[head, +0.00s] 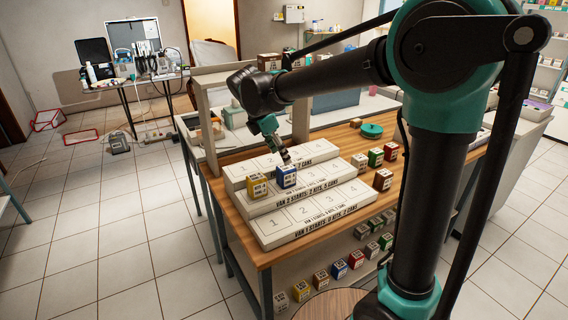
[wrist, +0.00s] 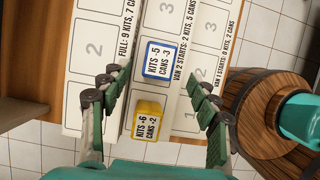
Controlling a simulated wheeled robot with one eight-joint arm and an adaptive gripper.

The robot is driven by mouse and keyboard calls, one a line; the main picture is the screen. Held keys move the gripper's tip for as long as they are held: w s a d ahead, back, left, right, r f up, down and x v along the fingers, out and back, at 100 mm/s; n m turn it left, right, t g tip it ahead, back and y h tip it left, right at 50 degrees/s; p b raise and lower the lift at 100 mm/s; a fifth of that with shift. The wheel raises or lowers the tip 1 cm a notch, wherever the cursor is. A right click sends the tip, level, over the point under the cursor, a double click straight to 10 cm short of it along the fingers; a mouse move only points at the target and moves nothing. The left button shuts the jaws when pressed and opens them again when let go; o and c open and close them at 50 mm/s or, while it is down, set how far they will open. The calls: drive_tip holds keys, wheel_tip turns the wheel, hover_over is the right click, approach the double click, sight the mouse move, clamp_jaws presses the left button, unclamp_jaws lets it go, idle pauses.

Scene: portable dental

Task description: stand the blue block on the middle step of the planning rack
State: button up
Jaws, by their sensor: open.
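The planning rack (head: 280,226) is a white three-step stand with numbered slots on the wooden table. The blue block (head: 287,177) stands upright on the middle step, in the second slot; its white top reads "KITS -5 CANS -3" in the wrist view (wrist: 158,60). A yellow block (head: 257,187) stands beside it in the first slot, also in the wrist view (wrist: 147,120). My gripper (head: 285,159) is just above the blue block. In the wrist view my gripper (wrist: 162,84) is open and empty, with its fingers spread wide and the blue block between and beyond them.
Several red and green blocks (head: 375,157) and a green round object (head: 371,131) lie on the table right of the rack. More blocks (head: 338,269) line a shelf below. A wooden barrel-like stool (wrist: 265,110) stands beside the table. The rack's third and fourth middle slots look empty.

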drive_tip(key=v, duration=0.5)
drive_tip(key=s+d+f+m, duration=0.1)
drive_tip(key=d+f+m, duration=0.3)
drive_tip(key=d, duration=0.2)
drive_tip(key=s+d+f+m+y, duration=0.1)
drive_tip(key=s+d+f+m, duration=0.1)
drive_tip(key=d+f+m, duration=0.2)
drive_tip(key=s+d+f+m+y, duration=0.1)
drive_tip(key=d+f+m, duration=0.3)
drive_tip(key=d, duration=0.4)
drive_tip(key=shift+s, duration=0.65)
drive_tip(key=s+d+f+m+t+y, duration=0.1)
drive_tip(key=s+d+f+m, duration=0.8)
drive_tip(key=s+f+m, duration=0.1)
drive_tip(key=s+m, duration=0.1)
drive_tip(key=m, duration=0.1)
drive_tip(key=shift+s+d+f+m+t+y, duration=0.2)
drive_tip(key=shift+s+m+t+y, duration=0.1)
drive_tip(key=shift+m+t, duration=0.1)
drive_tip(key=shift+o, duration=0.6)
drive_tip(key=shift+w+r, duration=0.1)
